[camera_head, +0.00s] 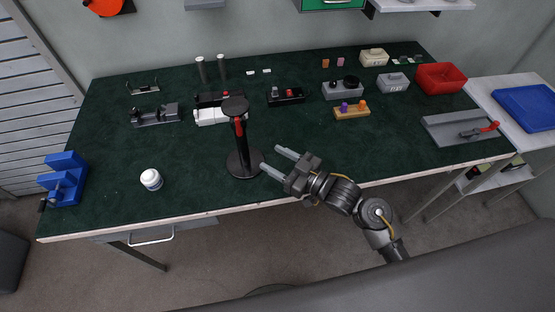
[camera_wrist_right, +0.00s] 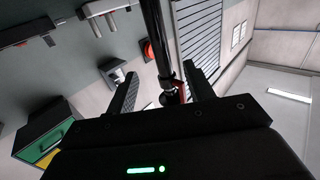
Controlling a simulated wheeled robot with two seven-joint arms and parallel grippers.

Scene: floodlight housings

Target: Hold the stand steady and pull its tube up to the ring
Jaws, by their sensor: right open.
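The stand has a round black base (camera_head: 243,166), an upright dark tube (camera_head: 241,146), a red part (camera_head: 239,126) partway up and a flat black head (camera_head: 235,104). It stands upright near the table's front edge. My right gripper (camera_head: 271,158) is open and empty, just right of the stand, with its fingers pointing towards it. In the right wrist view, the dark tube (camera_wrist_right: 155,35) shows between the open fingers (camera_wrist_right: 160,80), with a red part (camera_wrist_right: 182,92) beside it. I cannot make out a ring on the tube. My left gripper is not in view.
A white jar (camera_head: 151,179) and a blue fixture (camera_head: 63,180) stand to the left. White and black parts (camera_head: 212,116) lie behind the stand. A red bin (camera_head: 441,78) and a grey tray (camera_head: 460,127) are at right. The green mat is clear between jar and stand.

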